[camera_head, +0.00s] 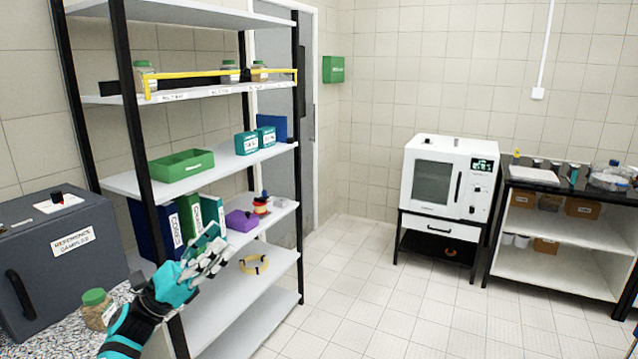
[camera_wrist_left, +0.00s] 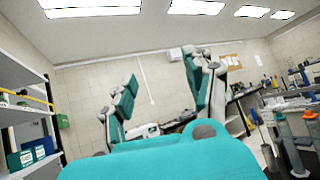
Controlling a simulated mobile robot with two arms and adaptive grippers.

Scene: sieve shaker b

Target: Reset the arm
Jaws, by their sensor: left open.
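My left gripper (camera_head: 208,252) is raised in front of the shelving rack in the head view, with teal and grey fingers. In the left wrist view its two fingers (camera_wrist_left: 160,95) stand wide apart with nothing between them, so it is open and empty. It is apart from the jar with the green lid (camera_head: 96,309), which stands on the speckled counter at the lower left. My right gripper is in neither view.
The shelving rack (camera_head: 215,162) is close by my left arm and holds binders, a green tray (camera_head: 180,165) and jars behind a yellow bar. A grey box (camera_head: 60,265) stands at left. A white oven (camera_head: 450,178) and a bench (camera_head: 560,235) are farther right. The middle floor is clear.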

